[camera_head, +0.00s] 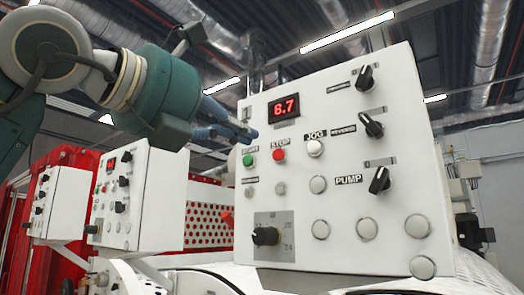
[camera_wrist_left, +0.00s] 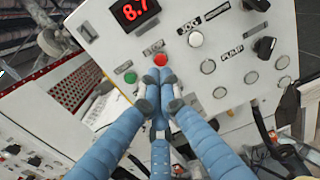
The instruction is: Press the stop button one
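The red stop button (camera_head: 279,155) is on the upper part of the nearest white control panel, under a "STOP" label. It also shows in the left wrist view (camera_wrist_left: 160,60), just beyond the fingertips. My left gripper (camera_head: 246,134) is up and left of the button in the head view, near the panel's left edge. In the left wrist view its blue fingers (camera_wrist_left: 160,85) are drawn together with nothing between them, pointing at the panel just under the button. I cannot tell whether the tips touch the panel. My right gripper is not in view.
A green start button (camera_head: 248,160) sits left of the stop button and a white jog button (camera_head: 315,148) to its right. A red-digit display (camera_head: 284,106) is above. Black knobs (camera_head: 380,180) line the right side. A second panel (camera_head: 140,195) stands further left.

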